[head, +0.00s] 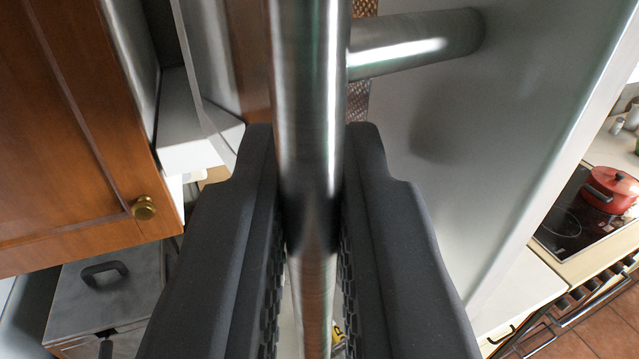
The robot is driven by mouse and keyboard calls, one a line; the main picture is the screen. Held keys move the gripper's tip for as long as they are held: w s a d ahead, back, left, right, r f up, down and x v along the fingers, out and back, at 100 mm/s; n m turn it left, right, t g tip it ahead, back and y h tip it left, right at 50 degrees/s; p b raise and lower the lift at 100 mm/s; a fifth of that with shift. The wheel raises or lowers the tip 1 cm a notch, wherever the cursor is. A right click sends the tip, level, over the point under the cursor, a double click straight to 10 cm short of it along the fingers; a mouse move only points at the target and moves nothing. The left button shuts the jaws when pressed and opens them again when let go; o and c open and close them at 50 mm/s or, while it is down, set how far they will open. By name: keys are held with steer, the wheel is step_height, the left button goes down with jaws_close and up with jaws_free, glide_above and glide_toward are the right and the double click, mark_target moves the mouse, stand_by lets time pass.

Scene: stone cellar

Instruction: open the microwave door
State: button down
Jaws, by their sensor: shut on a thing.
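The microwave door handle (312,70) is a shiny round metal bar running up and down the middle of the head view. A metal post (425,40) joins it to a smooth grey panel (480,130) on the right, which looks like the microwave door. My gripper (312,140) has its two dark fingers on either side of the bar and is shut on it. The panel stands at an angle to the view. A strip of brown mesh (359,100) shows behind the bar. My fingers and the bar hide much of what lies behind, so I cannot tell how far the door stands open.
A wooden cabinet door (70,120) with a brass knob (144,208) is close on the left. A grey box with a dark handle (105,272) is below it. At right are a dark hob (565,225) with a red pot (610,188) and tiled floor (600,325).

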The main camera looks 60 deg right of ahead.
steer(key=shift+w, duration=0.1)
stand_by(0.3)
steer(key=c, duration=1.6)
jaws_free()
steer(key=shift+o, duration=0.2)
steer(key=shift+a, duration=0.25)
steer(key=shift+s+a, duration=0.2)
steer(key=shift+a, duration=0.05)
steer(key=p+v, duration=0.2)
steer(key=v, duration=0.9)
steer(key=shift+p, duration=0.3)
steer(key=shift+a+f, duration=0.1)
